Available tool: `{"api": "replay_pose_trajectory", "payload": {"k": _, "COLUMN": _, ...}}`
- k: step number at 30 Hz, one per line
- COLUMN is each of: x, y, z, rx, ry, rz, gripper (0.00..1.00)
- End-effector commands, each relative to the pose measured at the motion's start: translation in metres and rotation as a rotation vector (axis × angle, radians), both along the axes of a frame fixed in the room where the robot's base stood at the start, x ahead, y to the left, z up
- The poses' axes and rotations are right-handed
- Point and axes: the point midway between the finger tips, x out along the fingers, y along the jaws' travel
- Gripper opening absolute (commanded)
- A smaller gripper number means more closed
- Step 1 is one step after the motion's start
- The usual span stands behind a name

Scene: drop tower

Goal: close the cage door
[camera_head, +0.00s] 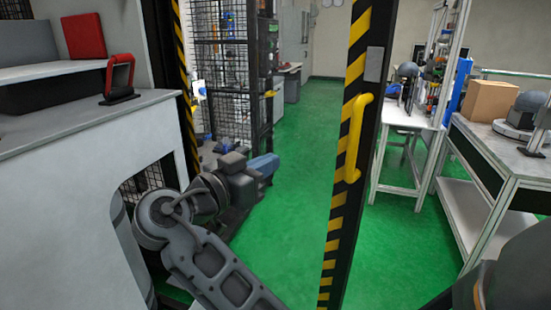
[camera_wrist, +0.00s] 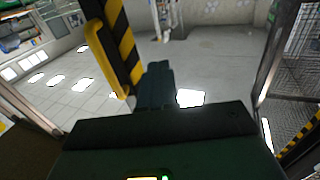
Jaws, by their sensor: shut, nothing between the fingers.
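The cage door's black-and-yellow striped edge (camera_head: 341,212) stands upright right of centre in the head view, seen nearly edge-on. A yellow bar handle (camera_head: 356,138) is fixed to it. A wide gap separates this edge from the striped post (camera_head: 182,65) at the left, so the door stands open. My gripper (camera_head: 268,165) is shut and empty in that gap, left of the handle and apart from it in the picture. In the wrist view, the shut fingers (camera_wrist: 157,85) point toward the striped edge (camera_wrist: 122,45), with the yellow handle (camera_wrist: 100,60) just left of them.
A grey-white machine with a counter (camera_head: 60,115) and a red bracket (camera_head: 119,78) stands close at left. A black mesh cage (camera_head: 222,70) stands behind my gripper. Workbenches (camera_head: 500,150) and a cardboard box (camera_head: 488,100) are at right. Green floor (camera_head: 300,130) is clear around the door.

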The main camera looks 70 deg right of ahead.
Motion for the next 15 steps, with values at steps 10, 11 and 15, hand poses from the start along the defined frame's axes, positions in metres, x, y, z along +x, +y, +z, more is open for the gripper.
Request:
{"api": "replay_pose_trajectory", "payload": {"k": 10, "x": -0.021, "y": -0.062, "z": 0.001, "rx": 0.002, "ry": 0.003, "rz": -0.004, "gripper": 0.0}}
{"api": "replay_pose_trajectory", "payload": {"k": 11, "x": -0.023, "y": -0.068, "z": 0.001, "rx": 0.002, "ry": 0.003, "rz": -0.005, "gripper": 0.0}}
{"api": "replay_pose_trajectory", "payload": {"k": 15, "x": -0.03, "y": -0.092, "z": 0.001, "rx": 0.002, "ry": 0.003, "rz": -0.003, "gripper": 0.0}}
